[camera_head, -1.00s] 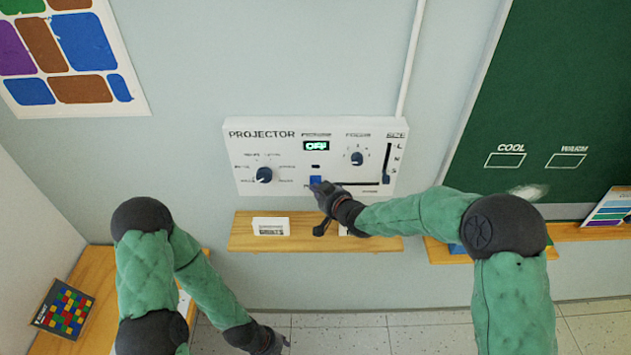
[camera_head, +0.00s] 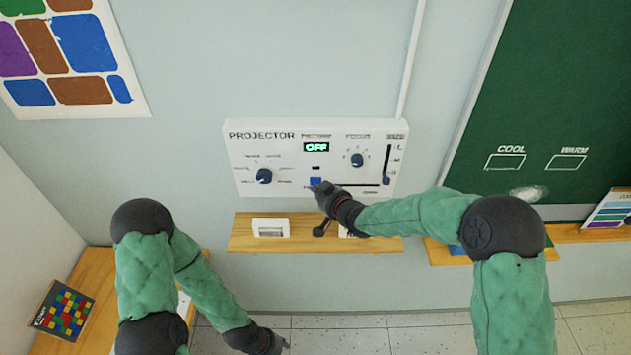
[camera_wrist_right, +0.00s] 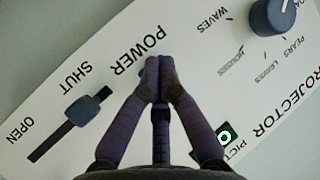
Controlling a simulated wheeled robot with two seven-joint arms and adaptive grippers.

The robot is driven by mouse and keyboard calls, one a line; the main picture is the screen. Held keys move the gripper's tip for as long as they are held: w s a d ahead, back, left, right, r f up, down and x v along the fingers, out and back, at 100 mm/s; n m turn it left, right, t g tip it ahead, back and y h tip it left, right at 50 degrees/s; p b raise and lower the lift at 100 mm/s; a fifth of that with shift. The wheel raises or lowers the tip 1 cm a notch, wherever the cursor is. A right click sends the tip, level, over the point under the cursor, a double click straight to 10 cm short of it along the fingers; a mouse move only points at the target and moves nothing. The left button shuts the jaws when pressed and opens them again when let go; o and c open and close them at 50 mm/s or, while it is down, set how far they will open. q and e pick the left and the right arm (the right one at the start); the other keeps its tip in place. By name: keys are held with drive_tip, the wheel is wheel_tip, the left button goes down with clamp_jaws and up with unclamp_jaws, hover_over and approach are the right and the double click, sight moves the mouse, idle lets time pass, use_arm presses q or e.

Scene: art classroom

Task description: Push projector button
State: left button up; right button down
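A blue square button (camera_head: 316,180) sits below the screen. My right gripper (camera_head: 318,188) is at the button's lower edge and covers part of it. In the right wrist view the fingertips (camera_wrist_right: 154,70) are together over the button by the word POWER, with only slivers of blue beside them. Whether they touch it cannot be told. My left gripper (camera_head: 280,345) hangs low, away from the panel, too small to tell its opening.
The panel also has a left knob (camera_head: 264,176), a right knob (camera_head: 357,160) and a slider (camera_head: 386,180). A wooden shelf (camera_head: 245,240) below holds a small white box (camera_head: 271,228). A green board (camera_head: 570,90) is at right.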

drive_tip(key=shift+w, duration=0.15)
idle(0.4)
drive_tip(key=shift+w+b, duration=0.3)
drive_tip(key=shift+b, duration=0.15)
drive_tip(key=shift+s+b, duration=0.35)
drive_tip(key=shift+s, duration=0.1)
drive_tip(key=shift+s+b, duration=0.7)
drive_tip(key=shift+s, duration=2.25)
